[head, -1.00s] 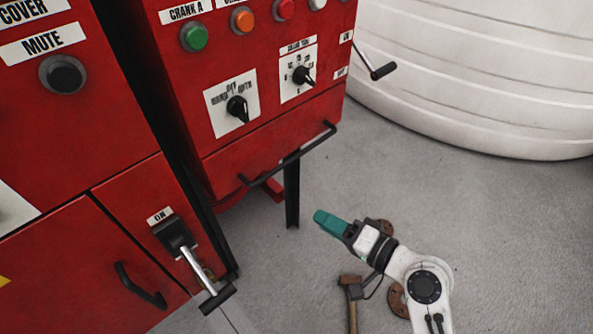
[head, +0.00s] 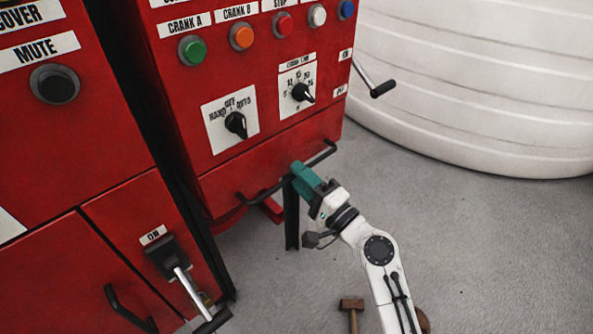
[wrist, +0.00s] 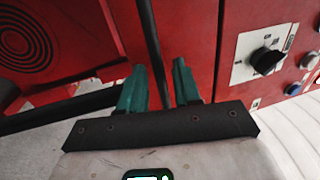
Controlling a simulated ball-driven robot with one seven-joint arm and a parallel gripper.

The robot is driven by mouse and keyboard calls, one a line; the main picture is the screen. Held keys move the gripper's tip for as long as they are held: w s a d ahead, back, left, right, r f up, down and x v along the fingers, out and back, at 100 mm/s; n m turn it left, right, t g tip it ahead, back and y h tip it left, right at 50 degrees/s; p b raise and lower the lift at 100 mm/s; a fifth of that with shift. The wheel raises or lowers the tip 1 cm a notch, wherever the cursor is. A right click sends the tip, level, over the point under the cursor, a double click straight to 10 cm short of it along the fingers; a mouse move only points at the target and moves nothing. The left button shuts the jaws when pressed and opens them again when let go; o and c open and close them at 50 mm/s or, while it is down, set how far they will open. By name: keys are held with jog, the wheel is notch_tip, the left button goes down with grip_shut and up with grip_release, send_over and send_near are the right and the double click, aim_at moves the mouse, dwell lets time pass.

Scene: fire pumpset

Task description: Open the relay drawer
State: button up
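The drawer front (head: 250,165) is a red panel at the bottom of the right-hand red cabinet, and it looks shut. A long black bar handle (head: 263,194) runs across it. My gripper (head: 298,170) has teal fingers and is at the right half of this bar. In the wrist view my gripper (wrist: 158,66) is open. The dark bar (wrist: 150,40) passes between its two fingers, with a gap on each side. The fingers hide part of the bar in the head view. No label on the drawer is readable.
A left red cabinet has an ON lever (head: 180,275) and another black handle (head: 128,310). Knobs and coloured buttons sit above the drawer. A crank handle (head: 374,82) juts from the right side. A hammer (head: 352,306) lies on the grey floor. A white tank (head: 480,90) stands behind.

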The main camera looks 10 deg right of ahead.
jog(key=shift+x, duration=0.75)
jog(key=shift+c, duration=0.3)
grip_shut()
